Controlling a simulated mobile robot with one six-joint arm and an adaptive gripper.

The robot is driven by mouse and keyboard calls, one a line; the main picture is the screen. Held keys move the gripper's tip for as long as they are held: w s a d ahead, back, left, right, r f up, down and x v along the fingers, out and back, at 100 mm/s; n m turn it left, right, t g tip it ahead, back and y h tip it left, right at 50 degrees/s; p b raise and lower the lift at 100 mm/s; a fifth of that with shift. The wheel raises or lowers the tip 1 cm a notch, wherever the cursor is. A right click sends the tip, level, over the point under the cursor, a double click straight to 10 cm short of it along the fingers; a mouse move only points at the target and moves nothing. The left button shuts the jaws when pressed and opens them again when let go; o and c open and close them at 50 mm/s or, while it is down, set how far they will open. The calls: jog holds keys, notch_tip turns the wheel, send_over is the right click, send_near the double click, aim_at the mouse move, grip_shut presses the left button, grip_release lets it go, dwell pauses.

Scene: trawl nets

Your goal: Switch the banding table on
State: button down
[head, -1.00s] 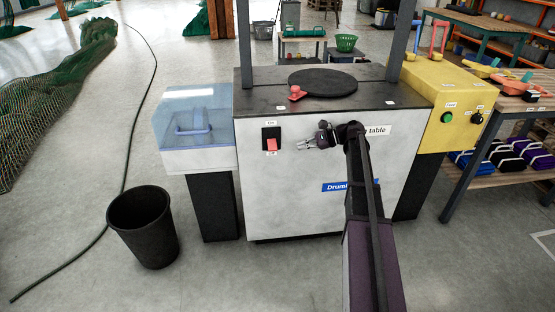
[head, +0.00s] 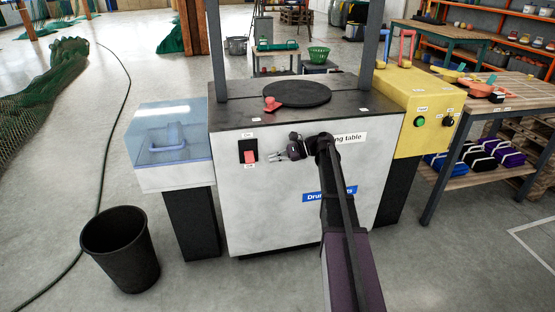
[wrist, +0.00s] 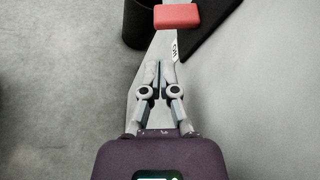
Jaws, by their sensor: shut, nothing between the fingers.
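The banding table (head: 290,215) is a white cabinet with a dark top and a black disc (head: 297,94). On its front left is a black switch plate (head: 247,144) with a red rocker (head: 249,157) in its lower half and small labels above and below. In the wrist view the red rocker (wrist: 177,16) is at the top, beyond the fingertips, with a white label below it. My gripper (head: 270,157) is just right of the switch in the head view, apparently apart from it. Its fingers (wrist: 157,70) are shut and empty.
A blue clear-lidded box (head: 175,145) stands left of the cabinet, with a black bin (head: 120,250) in front. A yellow cabinet (head: 415,100) with a green button is on the right, beside a wooden bench (head: 510,95). A red handled piece (head: 272,103) lies by the disc.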

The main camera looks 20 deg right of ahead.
aim_at(254, 162)
jog(key=b+x, duration=0.2)
jog(key=x, duration=0.5)
jog(key=shift+a, duration=0.25)
jog(key=shift+a, duration=0.15)
dwell(0.3)
